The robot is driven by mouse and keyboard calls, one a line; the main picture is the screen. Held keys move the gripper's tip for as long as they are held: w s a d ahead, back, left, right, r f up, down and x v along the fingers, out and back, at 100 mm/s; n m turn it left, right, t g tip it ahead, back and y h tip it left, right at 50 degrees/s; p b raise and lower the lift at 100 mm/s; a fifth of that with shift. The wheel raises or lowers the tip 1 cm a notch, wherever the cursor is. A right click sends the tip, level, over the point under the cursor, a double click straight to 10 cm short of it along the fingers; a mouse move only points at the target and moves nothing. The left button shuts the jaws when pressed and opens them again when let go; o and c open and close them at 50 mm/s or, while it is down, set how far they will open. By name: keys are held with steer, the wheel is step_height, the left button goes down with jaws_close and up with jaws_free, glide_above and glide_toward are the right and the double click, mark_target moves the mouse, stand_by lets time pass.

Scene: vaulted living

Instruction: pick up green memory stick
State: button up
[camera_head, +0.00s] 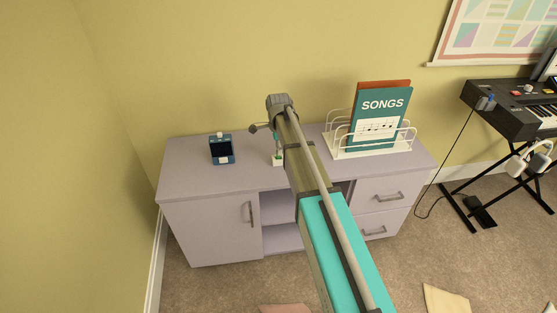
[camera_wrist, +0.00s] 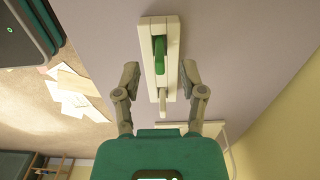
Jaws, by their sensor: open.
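The green memory stick (camera_wrist: 160,52) shows in the wrist view, set along a narrow white holder (camera_wrist: 151,88). A pale stick-like piece lies in line with it, nearer to my gripper. My gripper (camera_wrist: 160,76) is open, with one finger on each side of the holder and a gap on both sides. Nothing is between the fingertips except the view of the holder; I cannot tell the height gap. In the head view, the small white holder (camera_head: 278,161) stands on the cabinet top beside my arm, partly hidden, with some green above it.
The lilac cabinet (camera_head: 190,181) has free top at left. A dark blue device (camera_head: 221,149) stands left of the holder. A white wire rack (camera_head: 377,153) with a SONGS book (camera_head: 382,121) stands at right. A keyboard (camera_head: 520,105) is farther right, and papers (camera_wrist: 82,92) lie on the floor.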

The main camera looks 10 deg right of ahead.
steer(key=shift+f+b, duration=0.85)
steer(key=shift+f, duration=0.3)
steer(key=shift+c, duration=0.3)
jaws_close()
